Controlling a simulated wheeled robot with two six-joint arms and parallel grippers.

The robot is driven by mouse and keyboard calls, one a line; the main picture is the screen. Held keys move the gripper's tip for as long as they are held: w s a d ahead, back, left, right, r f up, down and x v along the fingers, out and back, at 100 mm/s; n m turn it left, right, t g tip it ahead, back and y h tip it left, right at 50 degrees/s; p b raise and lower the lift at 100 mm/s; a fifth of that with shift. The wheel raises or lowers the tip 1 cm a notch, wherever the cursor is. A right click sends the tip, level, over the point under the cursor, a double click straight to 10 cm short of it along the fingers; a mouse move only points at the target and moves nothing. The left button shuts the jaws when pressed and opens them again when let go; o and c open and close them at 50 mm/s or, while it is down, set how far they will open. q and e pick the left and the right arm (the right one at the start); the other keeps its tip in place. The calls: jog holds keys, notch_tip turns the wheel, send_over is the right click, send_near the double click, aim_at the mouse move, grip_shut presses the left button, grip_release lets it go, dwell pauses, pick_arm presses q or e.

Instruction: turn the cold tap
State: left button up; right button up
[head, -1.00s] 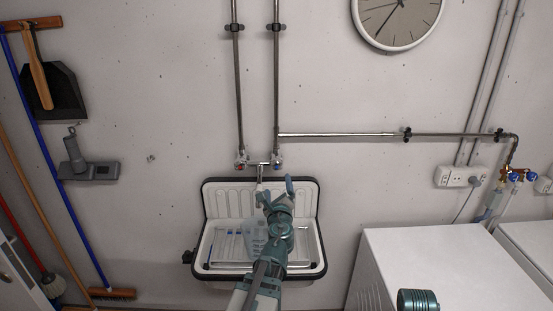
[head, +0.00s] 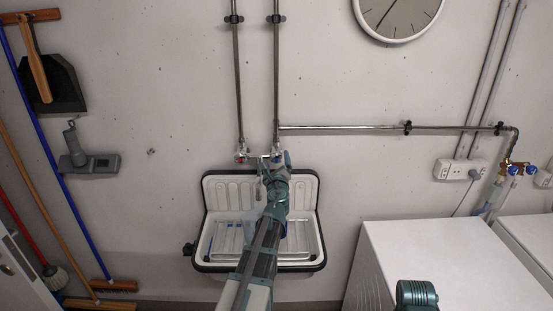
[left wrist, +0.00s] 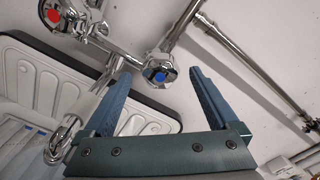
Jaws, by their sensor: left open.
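The cold tap (head: 277,151) is a chrome knob with a blue centre on the wall fitting above the sink, and it also shows in the left wrist view (left wrist: 161,73). My left gripper (head: 275,161) is just in front of it, partly covering the fitting in the head view. In the left wrist view its two blue fingers are apart, and the knob appears between their tips with a gap on each side. The gripper holds nothing. The hot tap (left wrist: 55,17), with a red centre, is to the left. My right gripper is not in view.
The spout (left wrist: 68,137) hangs left of my left finger in the wrist view. Below is a white sink (head: 212,190) with a black rim. Pipes (head: 340,130) run along the wall. A white machine (head: 440,255) stands at the right.

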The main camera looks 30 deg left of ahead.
aim_at(276, 160)
pick_arm(q)
jog(key=x, duration=0.3)
jog(key=shift+w+a, duration=0.15)
jog(key=shift+w, duration=0.15)
jog(key=c, duration=1.4)
jog(key=shift+s+n, duration=0.1)
jog(key=shift+n, duration=3.3)
